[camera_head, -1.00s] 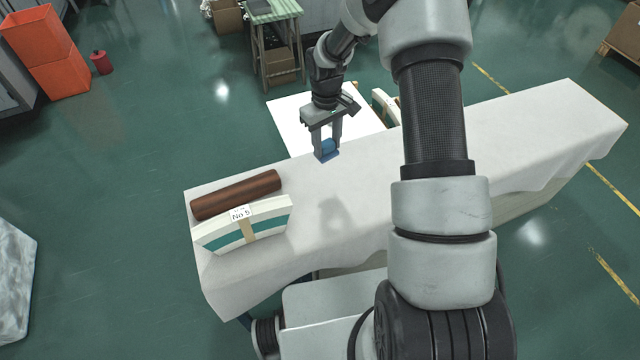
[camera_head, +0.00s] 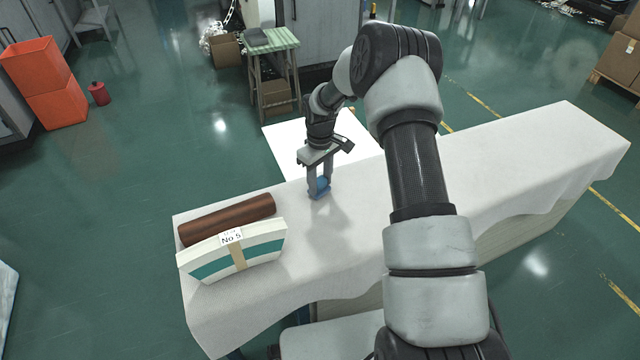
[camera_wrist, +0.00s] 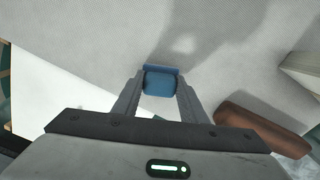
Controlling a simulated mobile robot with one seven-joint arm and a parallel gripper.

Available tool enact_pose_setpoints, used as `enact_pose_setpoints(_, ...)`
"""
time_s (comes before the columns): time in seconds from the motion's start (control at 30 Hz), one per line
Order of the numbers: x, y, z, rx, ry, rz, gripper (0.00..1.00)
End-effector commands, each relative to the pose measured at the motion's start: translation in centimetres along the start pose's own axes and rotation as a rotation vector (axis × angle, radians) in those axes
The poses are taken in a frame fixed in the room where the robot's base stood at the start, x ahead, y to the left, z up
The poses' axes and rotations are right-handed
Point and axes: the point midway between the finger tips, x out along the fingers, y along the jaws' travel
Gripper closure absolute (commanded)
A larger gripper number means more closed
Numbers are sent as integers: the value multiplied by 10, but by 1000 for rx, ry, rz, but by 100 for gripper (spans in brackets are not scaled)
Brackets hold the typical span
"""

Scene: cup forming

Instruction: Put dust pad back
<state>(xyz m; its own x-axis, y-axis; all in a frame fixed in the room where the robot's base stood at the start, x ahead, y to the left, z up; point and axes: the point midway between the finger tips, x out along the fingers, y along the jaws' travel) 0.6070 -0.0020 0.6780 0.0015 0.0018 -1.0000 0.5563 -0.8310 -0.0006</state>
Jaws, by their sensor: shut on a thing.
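The dust pad (camera_head: 319,188) is a small blue block in the head view. My gripper (camera_head: 319,180) is shut on it, with one finger at each side. In the wrist view the blue pad (camera_wrist: 160,82) sits between the fingertips, with a thin blue edge at its far side. The pad is over the white-covered table (camera_head: 350,215), low and close to the cloth. I cannot tell whether it touches the cloth.
A brown roll (camera_head: 228,217) lies at the table's left end, behind a white and green curved block (camera_head: 262,245) labelled No 5. A white panel (camera_head: 285,140) is behind the table. The cloth right of my gripper is partly hidden by my arm.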

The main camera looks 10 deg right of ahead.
Motion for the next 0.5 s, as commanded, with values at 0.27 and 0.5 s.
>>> enact_pose_setpoints(0.27,5,0,-1,0,2,1,79)
enact_pose_setpoints(0.5,8,0,0,1,1,1,43)
